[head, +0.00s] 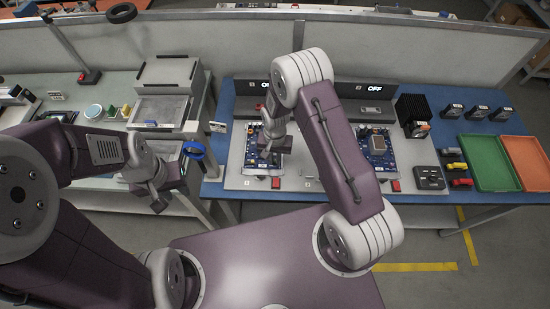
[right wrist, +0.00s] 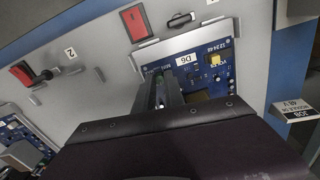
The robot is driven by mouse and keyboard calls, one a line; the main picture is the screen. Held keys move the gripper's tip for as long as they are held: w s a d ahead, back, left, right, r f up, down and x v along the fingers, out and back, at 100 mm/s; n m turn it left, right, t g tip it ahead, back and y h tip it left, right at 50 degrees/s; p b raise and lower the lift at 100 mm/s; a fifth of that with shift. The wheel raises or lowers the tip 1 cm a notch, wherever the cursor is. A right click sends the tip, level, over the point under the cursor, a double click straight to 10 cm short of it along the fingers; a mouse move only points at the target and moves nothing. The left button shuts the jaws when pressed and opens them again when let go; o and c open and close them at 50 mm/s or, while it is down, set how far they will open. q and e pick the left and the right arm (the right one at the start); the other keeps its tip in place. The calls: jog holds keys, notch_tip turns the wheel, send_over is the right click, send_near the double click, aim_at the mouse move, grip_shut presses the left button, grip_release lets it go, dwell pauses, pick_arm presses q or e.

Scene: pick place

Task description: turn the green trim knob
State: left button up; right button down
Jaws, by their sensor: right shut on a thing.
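A blue circuit board (head: 252,165) lies in the left fixture on the blue table; it also shows in the right wrist view (right wrist: 196,66), with a white label and a small yellow part. My right gripper (head: 268,147) reaches down onto this board. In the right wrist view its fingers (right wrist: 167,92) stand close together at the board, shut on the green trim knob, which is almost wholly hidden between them. My left gripper (head: 158,202) hangs low at the left, away from the board; its jaw opening is unclear.
A second blue board (head: 376,150) sits in the right fixture. Red switches (head: 276,183) line the panel front. A black finned block (head: 411,108), a green tray (head: 489,163) and an orange tray (head: 527,163) stand to the right.

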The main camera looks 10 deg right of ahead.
aim_at(275, 161)
jog(key=m, duration=0.3)
jog(key=shift+m, duration=2.2)
jog(key=c, duration=1.4)
grip_release()
notch_tip(275, 161, up, 9)
jog(key=b, duration=0.1)
jog(key=shift+d+r, duration=0.1)
